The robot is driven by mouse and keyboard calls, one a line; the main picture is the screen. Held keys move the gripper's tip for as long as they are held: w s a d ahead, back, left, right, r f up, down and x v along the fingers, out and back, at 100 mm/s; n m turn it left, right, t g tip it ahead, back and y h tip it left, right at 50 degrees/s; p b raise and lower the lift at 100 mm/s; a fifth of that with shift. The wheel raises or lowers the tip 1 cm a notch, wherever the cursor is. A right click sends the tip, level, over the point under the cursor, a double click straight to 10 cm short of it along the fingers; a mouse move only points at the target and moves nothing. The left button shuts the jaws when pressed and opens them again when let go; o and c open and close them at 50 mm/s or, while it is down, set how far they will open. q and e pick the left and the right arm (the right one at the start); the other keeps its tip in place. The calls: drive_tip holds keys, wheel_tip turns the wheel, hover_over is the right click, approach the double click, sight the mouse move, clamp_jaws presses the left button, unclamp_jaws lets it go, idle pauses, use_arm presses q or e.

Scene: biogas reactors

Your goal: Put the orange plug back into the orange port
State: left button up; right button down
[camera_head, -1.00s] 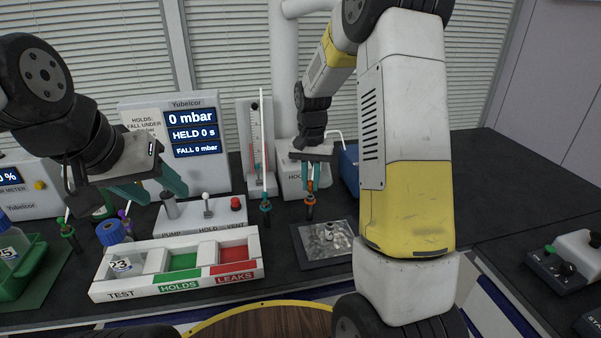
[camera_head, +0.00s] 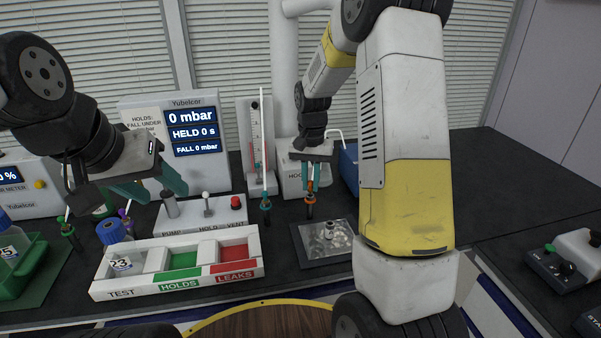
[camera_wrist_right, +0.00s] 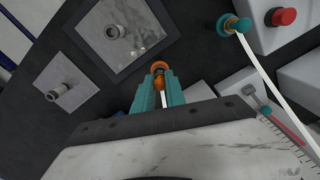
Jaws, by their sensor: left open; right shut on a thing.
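My right gripper (camera_head: 314,170) is shut on the orange plug (camera_head: 310,186), its teal fingers pointing down. The orange port (camera_head: 309,202), a dark post with an orange ring, is directly below the plug. In the right wrist view the plug (camera_wrist_right: 158,84) sits between the fingertips, and the orange ring of the port (camera_wrist_right: 160,66) shows just past it, almost in line. The plug and port look very close; I cannot tell whether the plug is seated. My left gripper (camera_head: 155,188) is open and empty, above the left end of the pump and valve box.
A teal port with a white tube (camera_head: 265,200) stands left of the orange one. A metal plate with a fitting (camera_head: 325,240) lies in front. The TEST/HOLDS/LEAKS tray (camera_head: 178,286) is front left, with the pump, hold and vent box (camera_head: 200,215) behind it.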

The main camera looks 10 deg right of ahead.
drive_tip(key=shift+f, duration=0.7)
idle(0.7)
drive_tip(key=c, duration=1.3)
unclamp_jaws()
drive_tip(key=shift+r, duration=3.9)
